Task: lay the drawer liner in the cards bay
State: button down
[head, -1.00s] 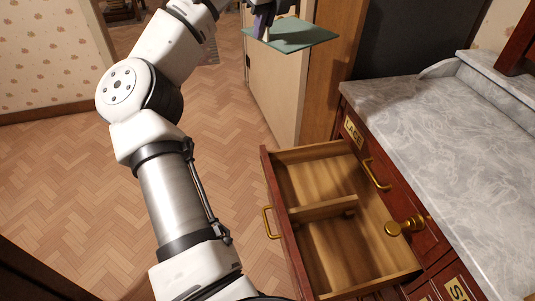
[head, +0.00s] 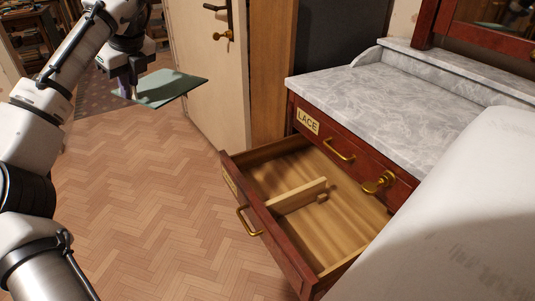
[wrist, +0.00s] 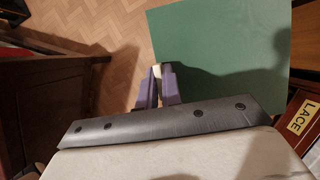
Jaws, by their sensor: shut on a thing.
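The drawer liner is a flat, dark green sheet (head: 172,88). My gripper (head: 128,86) is shut on its edge and holds it in the air over the floor, left of and beyond the open drawer. In the wrist view the liner (wrist: 222,45) extends up and right from the purple fingers (wrist: 160,84). The open drawer (head: 272,226) has red-brown wood and a pale inside. A low divider (head: 298,195) splits it into a far bay (head: 268,180) and a near bay (head: 335,228); both look empty. I cannot read which is the cards bay.
A cream door (head: 210,80) stands behind. The herringbone floor (head: 135,190) is clear.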

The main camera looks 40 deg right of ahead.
jog(key=s+d+f+m+h+b, duration=0.1)
jog(key=s+d+f+m+b, duration=0.1)
jog(key=s+d+f+b, duration=0.45)
jog(key=s+d+f+m+b, duration=0.15)
jog(key=d+f, duration=0.25)
jog(key=d, duration=0.6)
jog(key=s+d+f+m+h+b, duration=0.1)
jog(key=s+d+f+m+b, duration=0.15)
jog(key=d+f, duration=0.4)
jog(key=f+b, duration=0.2)
jog(key=f, duration=0.4)
jog(key=d+f+b, duration=0.1)
jog(key=f+b, duration=0.1)
jog(key=f, duration=0.4)
jog(key=f+b, duration=0.2)
jog(key=f, duration=0.4)
jog(key=shift+s+d, duration=0.2)
jog(key=shift+s, duration=0.2)
jog(key=shift+r, duration=0.15)
jog(key=shift+f+p, duration=0.35)
jog(key=shift+p, duration=0.05)
